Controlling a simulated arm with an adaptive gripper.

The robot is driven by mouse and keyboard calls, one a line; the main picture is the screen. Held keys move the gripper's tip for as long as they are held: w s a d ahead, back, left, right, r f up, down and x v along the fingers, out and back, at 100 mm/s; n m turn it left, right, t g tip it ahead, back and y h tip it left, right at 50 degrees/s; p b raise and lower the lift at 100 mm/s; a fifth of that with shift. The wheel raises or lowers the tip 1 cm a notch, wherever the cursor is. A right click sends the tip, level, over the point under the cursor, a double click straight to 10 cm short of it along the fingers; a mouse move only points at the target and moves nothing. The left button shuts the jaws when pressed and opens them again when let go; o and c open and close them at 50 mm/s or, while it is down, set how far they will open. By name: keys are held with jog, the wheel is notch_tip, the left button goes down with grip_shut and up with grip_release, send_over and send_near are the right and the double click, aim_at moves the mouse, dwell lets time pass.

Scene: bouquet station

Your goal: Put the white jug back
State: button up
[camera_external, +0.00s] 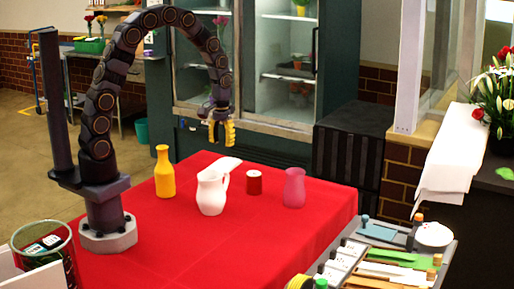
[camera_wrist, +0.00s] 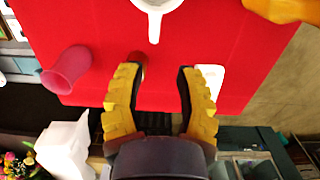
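The white jug (camera_external: 212,190) stands upright on the red table (camera_external: 150,240), between a yellow bottle and a small red can. In the wrist view the jug (camera_wrist: 157,8) is at the top edge, partly cut off, with its handle pointing down the picture. My gripper (camera_external: 222,132) hangs above the far part of the table, apart from the jug. In the wrist view my gripper (camera_wrist: 160,100) has its yellow fingers spread wide with nothing held between them.
The yellow bottle (camera_external: 164,172) stands left of the jug. The red can (camera_external: 254,182) and the pink vase (camera_external: 294,188) stand to its right. A tool tray (camera_external: 375,262) is at the front right. The front of the red table is clear.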

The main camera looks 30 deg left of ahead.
jog(key=s+a+r, duration=0.4)
jog(key=s, duration=0.4)
jog(key=s+a+r, duration=0.4)
jog(key=s+r, duration=0.1)
jog(key=s, duration=0.2)
jog(key=s+a+r+g, duration=0.1)
jog(key=s+a+r, duration=0.3)
jog(key=s, duration=0.4)
jog(key=shift+s+a+r, duration=0.15)
jog(key=shift+s+a, duration=0.2)
jog(key=shift+a, duration=0.05)
